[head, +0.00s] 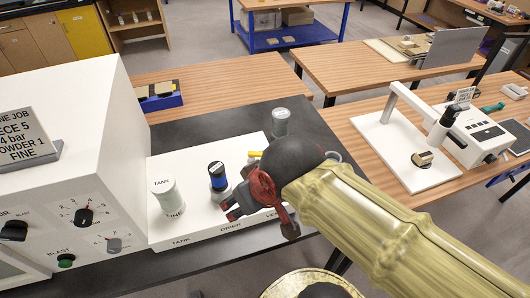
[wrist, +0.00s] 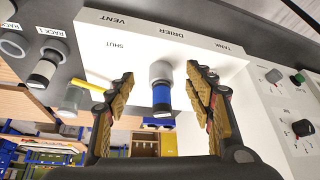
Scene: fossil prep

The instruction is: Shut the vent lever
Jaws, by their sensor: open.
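The vent lever shows as a yellow handle (wrist: 76,99) at the left of the wrist view, below the VENT and SHUT lettering on the white panel (wrist: 110,58). In the head view only a small yellow part (head: 255,153) shows behind my gripper; the rest is hidden. My gripper (head: 232,203) is open over the panel, by the drier and vent. In the wrist view its fingers (wrist: 160,73) stand either side of the blue-banded drier cylinder (wrist: 161,96) in the picture, with gaps on both sides. The lever is outside the left finger. I cannot tell the lever's exact setting.
A pale tank cylinder (head: 164,194) stands left of the drier. A grey-capped jar (head: 280,122) stands behind the panel. The white cabinet (head: 70,115) with knobs walls off the left. A microscope-like stand (head: 415,125) is on the right-hand table.

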